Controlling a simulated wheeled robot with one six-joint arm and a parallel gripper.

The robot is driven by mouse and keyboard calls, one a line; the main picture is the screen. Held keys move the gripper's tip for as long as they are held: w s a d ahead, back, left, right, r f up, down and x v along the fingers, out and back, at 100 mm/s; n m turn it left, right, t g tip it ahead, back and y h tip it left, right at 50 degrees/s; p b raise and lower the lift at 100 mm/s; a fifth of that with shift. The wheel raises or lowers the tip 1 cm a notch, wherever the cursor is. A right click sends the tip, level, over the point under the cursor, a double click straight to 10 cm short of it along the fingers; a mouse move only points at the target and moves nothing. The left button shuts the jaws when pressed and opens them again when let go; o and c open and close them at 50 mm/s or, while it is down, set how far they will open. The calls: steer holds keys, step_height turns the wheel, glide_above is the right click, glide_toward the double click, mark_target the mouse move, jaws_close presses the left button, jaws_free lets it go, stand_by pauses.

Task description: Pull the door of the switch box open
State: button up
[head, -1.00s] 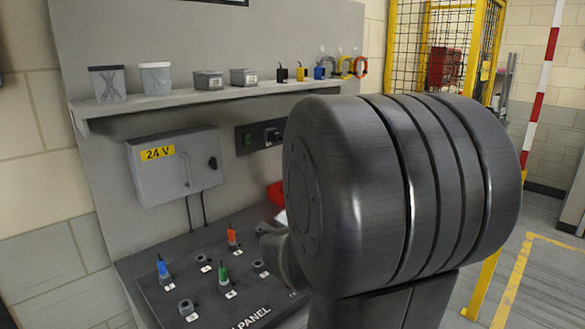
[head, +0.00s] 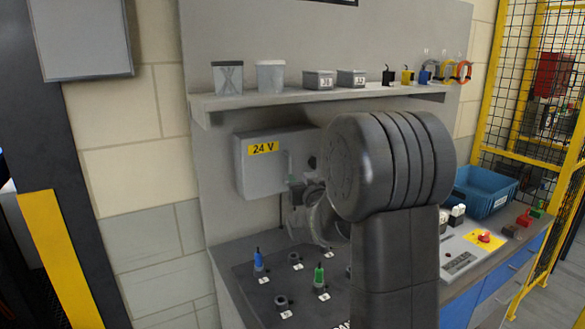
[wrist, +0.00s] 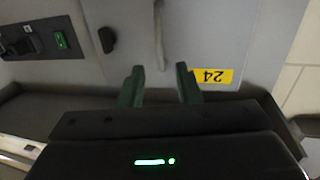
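The switch box (head: 252,178) is a grey wall box with a yellow 24 V label, and its door looks shut in the head view. Its upright bar handle (head: 289,162) is partly hidden by my gripper (head: 302,186), which is at the front of the box. In the wrist view, the door (wrist: 205,35) appears upside down. My gripper (wrist: 160,80) is open and empty, its two dark green fingers apart. The handle (wrist: 159,38) lines up with the gap between the fingertips; I cannot tell whether they touch it. A dark knob (wrist: 107,40) sits beside the handle.
A shelf (head: 215,103) with cups and small boxes runs above the box. Below is a panel (head: 250,285) with blue and green plugs. A blue bin (head: 485,190) stands at right, near a yellow mesh fence (head: 530,90). A switch plate (wrist: 40,40) is beside the box.

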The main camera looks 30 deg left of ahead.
mark_target(290, 168)
steer(key=p+x, duration=0.2)
steer(key=x, duration=0.5)
steer(key=shift+a, duration=0.15)
jaws_close()
